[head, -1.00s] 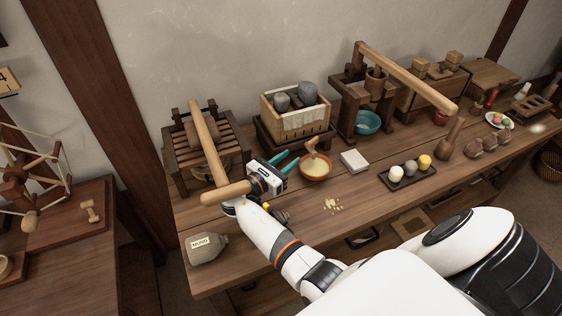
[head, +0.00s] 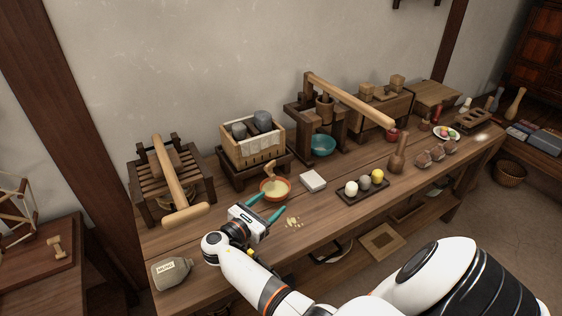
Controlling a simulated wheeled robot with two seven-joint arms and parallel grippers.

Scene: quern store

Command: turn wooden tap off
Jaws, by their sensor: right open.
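A small tan wooden piece (head: 270,170) stands up at the back of an orange bowl (head: 264,196). It may be the wooden tap, but I cannot tell whether it is a tap or a handle in the bowl. The bowl holds something pale yellow and sits in front of a slatted wooden box (head: 253,147). My right gripper (head: 265,206) is open, with its two teal fingers apart and pointing towards the bowl from its front side. Nothing shows between the fingers. I cannot tell whether a finger touches the bowl. My left gripper is not in view.
A slatted press with a long beam (head: 170,175) stands at left, and a labelled jar (head: 172,272) near the front. A white block (head: 313,181), a tray of balls (head: 349,196) and pale crumbs (head: 293,222) lie to the right. A long lever (head: 350,100) reaches over the bench.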

